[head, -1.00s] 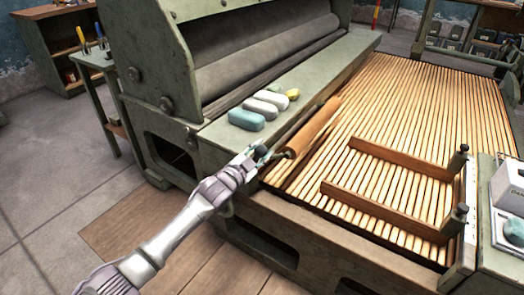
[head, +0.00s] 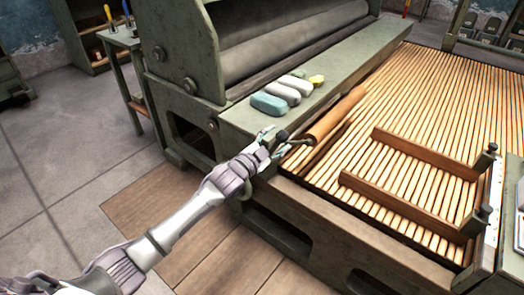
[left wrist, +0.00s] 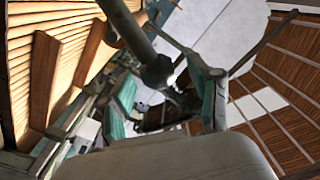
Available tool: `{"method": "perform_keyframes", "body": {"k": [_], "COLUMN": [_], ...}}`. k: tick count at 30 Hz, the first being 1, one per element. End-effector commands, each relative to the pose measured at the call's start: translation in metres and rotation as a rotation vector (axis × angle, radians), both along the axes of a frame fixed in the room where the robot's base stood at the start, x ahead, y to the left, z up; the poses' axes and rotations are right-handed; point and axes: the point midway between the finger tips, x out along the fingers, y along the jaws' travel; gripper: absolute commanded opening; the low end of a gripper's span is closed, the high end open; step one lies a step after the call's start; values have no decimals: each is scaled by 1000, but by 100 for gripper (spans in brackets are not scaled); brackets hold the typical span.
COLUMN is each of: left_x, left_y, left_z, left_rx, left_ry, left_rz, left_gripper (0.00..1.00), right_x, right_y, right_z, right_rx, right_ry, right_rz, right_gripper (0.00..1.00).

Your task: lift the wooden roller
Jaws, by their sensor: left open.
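The wooden roller (head: 336,115) is an orange-brown cylinder in the head view, lying slantwise along the left edge of the slatted bed, beside the green ledge. A dark knob (head: 282,135) shows off its near end. My left gripper (head: 275,141) is at this near end, its fingers open and apart around the knob area; whether they touch it is too small to tell. In the left wrist view, the open fingers (left wrist: 166,105) show with teal pads, and a dark rod with a rounded end (left wrist: 156,76) reaches between them. My right gripper is not in view.
The slatted bed (head: 400,110) holds a wooden frame (head: 425,155) with dark posts on the right. The large press (head: 185,70) stands at left. Floor before the bed is clear.

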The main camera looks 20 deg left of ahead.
Motion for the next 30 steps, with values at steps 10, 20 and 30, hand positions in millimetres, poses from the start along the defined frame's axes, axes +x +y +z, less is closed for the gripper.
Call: {"method": "perform_keyframes", "body": {"k": [10,20,30], "left_x": [-69,-86,-86], "left_y": [25,33,32], "left_z": [-1,0,0], "left_rx": [2,1,0], "left_ry": [2,0,1], "left_rz": [1,1,2], "left_gripper": [62,62,62], "right_x": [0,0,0], "right_y": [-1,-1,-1], "right_z": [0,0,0], "right_rx": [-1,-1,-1], "right_ry": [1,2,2], "right_rz": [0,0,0], "right_gripper": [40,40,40]}}
